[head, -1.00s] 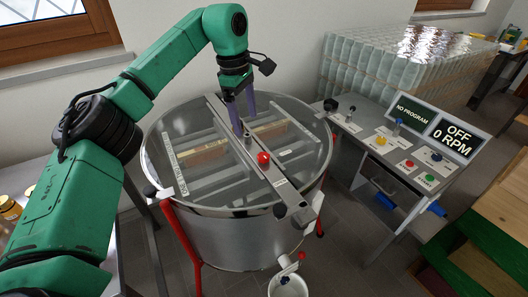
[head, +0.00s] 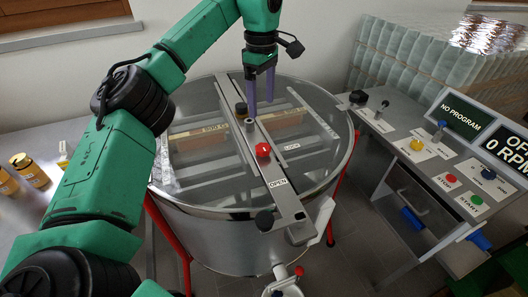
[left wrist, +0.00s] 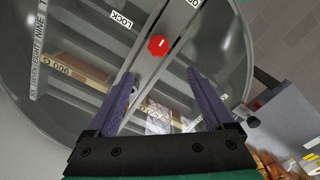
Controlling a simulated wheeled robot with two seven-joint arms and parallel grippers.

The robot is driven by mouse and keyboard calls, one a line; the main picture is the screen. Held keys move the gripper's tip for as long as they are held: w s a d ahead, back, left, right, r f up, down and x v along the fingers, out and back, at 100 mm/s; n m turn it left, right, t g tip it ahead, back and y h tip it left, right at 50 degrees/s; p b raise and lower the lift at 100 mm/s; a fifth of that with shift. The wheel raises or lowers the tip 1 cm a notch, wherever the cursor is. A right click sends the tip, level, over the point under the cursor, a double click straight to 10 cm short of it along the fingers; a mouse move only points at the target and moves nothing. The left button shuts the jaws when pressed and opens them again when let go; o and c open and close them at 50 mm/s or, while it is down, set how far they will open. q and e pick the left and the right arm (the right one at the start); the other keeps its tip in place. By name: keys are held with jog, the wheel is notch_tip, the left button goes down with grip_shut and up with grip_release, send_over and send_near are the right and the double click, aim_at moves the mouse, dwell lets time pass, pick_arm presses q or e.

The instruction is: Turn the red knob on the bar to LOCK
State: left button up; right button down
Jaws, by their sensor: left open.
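The red knob (head: 263,149) sits on the metal bar (head: 292,209) that crosses the round tank. It carries a small white mark whose direction I cannot read for sure. My left gripper (head: 261,104) is open and empty, above the bar behind the knob. In the left wrist view the knob (left wrist: 158,45) shows beyond the gap between the fingertips (left wrist: 160,77), not between them. My right gripper is not in view.
A dark knob or post (head: 241,108) stands on the bar near my fingers. The clear-topped tank (head: 225,232) holds frames. A control table (head: 425,150) with buttons and screens stands at the right. Jars (head: 32,170) are at the left.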

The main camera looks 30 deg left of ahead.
aim_at(263, 147)
pick_arm(q)
jog(key=f+p, duration=0.1)
jog(key=f, duration=0.6)
jog(key=f+p, duration=0.1)
jog(key=f, duration=0.5)
jog(key=shift+w+f, duration=0.2)
jog(key=shift+f, duration=0.6)
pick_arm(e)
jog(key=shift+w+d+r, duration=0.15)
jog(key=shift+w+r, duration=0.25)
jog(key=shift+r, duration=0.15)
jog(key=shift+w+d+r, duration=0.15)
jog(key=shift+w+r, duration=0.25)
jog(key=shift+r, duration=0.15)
pick_arm(q)
jog(key=shift+c, duration=0.3)
grip_shut()
